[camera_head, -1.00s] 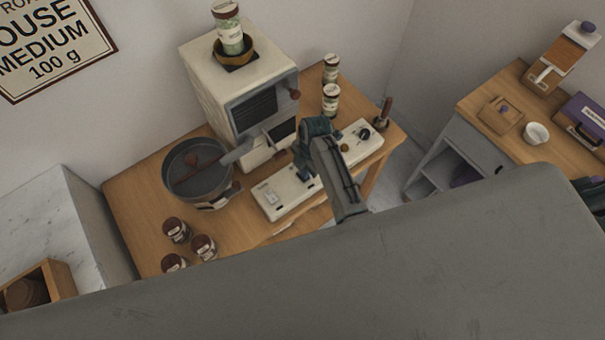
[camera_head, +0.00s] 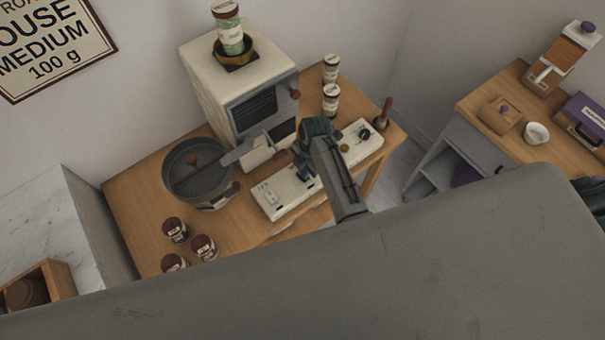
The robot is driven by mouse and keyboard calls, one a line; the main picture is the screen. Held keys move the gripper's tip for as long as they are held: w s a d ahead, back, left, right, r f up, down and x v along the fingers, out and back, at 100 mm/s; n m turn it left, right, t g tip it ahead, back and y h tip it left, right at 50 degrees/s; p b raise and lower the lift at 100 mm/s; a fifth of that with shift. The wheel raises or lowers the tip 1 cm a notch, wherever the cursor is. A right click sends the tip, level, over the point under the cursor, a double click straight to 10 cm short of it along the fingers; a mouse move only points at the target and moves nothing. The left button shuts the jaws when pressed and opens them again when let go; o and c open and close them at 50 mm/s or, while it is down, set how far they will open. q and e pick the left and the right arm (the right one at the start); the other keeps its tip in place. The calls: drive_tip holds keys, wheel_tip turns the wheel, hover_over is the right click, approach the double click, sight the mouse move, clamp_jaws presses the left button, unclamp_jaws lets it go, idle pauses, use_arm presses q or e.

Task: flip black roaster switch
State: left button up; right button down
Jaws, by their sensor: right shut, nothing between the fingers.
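The cream roaster (camera_head: 213,85) stands on the wooden table with a can in the funnel on its top. A long cream control panel (camera_head: 285,199) lies in front of it, with small switches at its left part and a black knob (camera_head: 365,134) at its right end. The black roaster switch cannot be made out for certain. My right gripper (camera_head: 299,170) is over the middle of the panel, close to the roaster's front. It is shut and holds nothing. My arm hides the panel's middle.
A round grey pan (camera_head: 195,172) sits left of the panel. Several brown jars (camera_head: 204,246) stand at the table's front left. Two cans (camera_head: 331,98) stand behind the panel. A second table (camera_head: 548,150) at right holds a white bowl (camera_head: 536,133) and boxes.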

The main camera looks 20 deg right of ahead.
drive_tip(key=shift+f+b, duration=0.4)
drive_tip(key=shift+f, duration=0.45)
idle(0.4)
wheel_tip(320, 180, up, 3)
drive_tip(key=shift+f+p, duration=0.2)
drive_tip(key=shift+p, duration=0.9)
drive_tip(key=shift+r, duration=2.25)
